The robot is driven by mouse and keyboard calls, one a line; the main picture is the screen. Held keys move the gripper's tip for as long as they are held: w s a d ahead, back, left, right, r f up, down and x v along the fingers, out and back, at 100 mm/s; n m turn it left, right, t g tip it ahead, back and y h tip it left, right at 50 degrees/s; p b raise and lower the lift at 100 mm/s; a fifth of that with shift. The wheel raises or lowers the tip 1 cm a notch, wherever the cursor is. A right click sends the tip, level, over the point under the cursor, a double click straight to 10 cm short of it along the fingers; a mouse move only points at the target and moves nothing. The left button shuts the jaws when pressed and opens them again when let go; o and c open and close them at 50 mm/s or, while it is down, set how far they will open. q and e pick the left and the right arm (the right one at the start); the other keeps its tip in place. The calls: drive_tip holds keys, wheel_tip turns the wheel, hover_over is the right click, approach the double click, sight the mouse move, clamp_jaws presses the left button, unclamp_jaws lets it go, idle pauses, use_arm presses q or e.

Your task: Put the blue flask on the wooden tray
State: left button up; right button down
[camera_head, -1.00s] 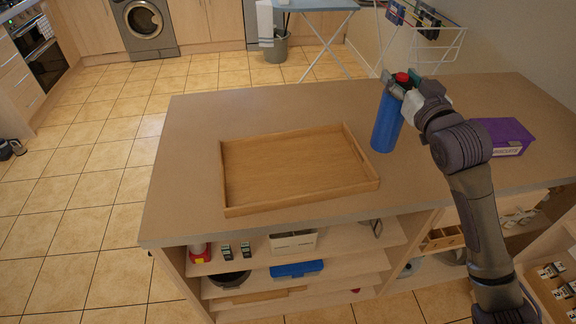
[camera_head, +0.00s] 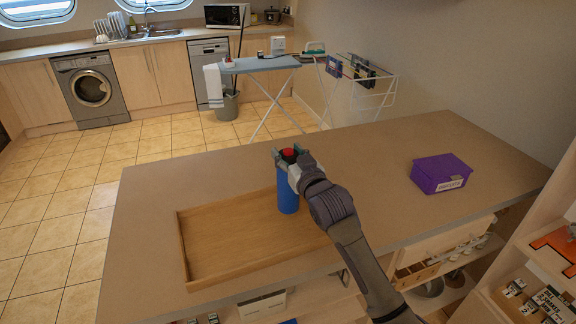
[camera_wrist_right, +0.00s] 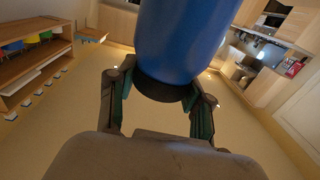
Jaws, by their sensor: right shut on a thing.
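The blue flask (camera_head: 288,197) has a red top and is upright in the head view. My right gripper (camera_head: 288,158) is shut on it near its top. The flask's lower end overlaps the right part of the wooden tray (camera_head: 215,258), a shallow rimmed tray on the counter. I cannot tell whether its base touches the tray floor or hangs just above it. My right forearm hides part of the tray's right side. The right wrist view shows the flask's blue body (camera_wrist_right: 182,38) between the two fingers. My left gripper is not in view.
A purple box (camera_head: 440,173) with a label sits on the counter (camera_head: 375,160) to the right. The counter's back strip and left end are clear. Open shelves lie below its front edge. An ironing board (camera_head: 258,64) and drying rack stand beyond.

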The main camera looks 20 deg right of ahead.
wheel_tip(320, 180, down, 3)
drive_tip(key=shift+f+p, duration=0.1)
drive_tip(key=shift+p, duration=0.3)
drive_tip(key=shift+f, duration=0.45)
drive_tip(key=shift+c, duration=2.3)
unclamp_jaws()
drive_tip(key=shift+f, duration=0.1)
drive_tip(key=shift+r, duration=0.25)
drive_tip(key=s+d+b, duration=0.1)
drive_tip(key=s+b, duration=0.1)
drive_tip(key=s, duration=1)
drive_tip(key=shift+d+f, duration=0.1)
